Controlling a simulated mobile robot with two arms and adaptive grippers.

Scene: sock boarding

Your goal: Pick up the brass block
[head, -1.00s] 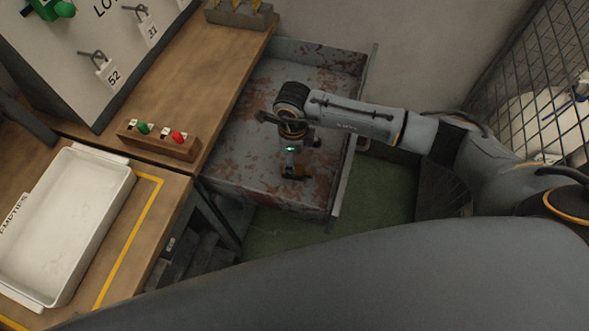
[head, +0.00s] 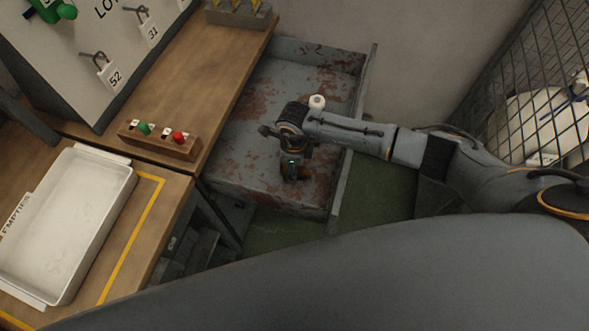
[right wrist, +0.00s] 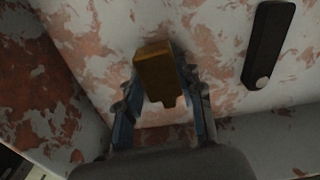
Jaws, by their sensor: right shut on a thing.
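The brass block (right wrist: 156,73) sits between the two fingers of my right gripper (right wrist: 163,93) in the right wrist view. The fingers touch its sides and are shut on it. In the head view my right gripper (head: 294,174) is low over the rust-patched grey metal tray (head: 262,140), towards its near end. The block is mostly hidden there by the gripper. I cannot tell whether it is clear of the tray floor. My left gripper is not in view.
A dark bar with a white end (right wrist: 268,45) lies in the tray beside the block. A small white round thing (head: 317,102) shows behind my right arm. A wooden bench (head: 205,85) is on the left, with a white empties tray (head: 118,205). A mesh fence (head: 535,90) stands right.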

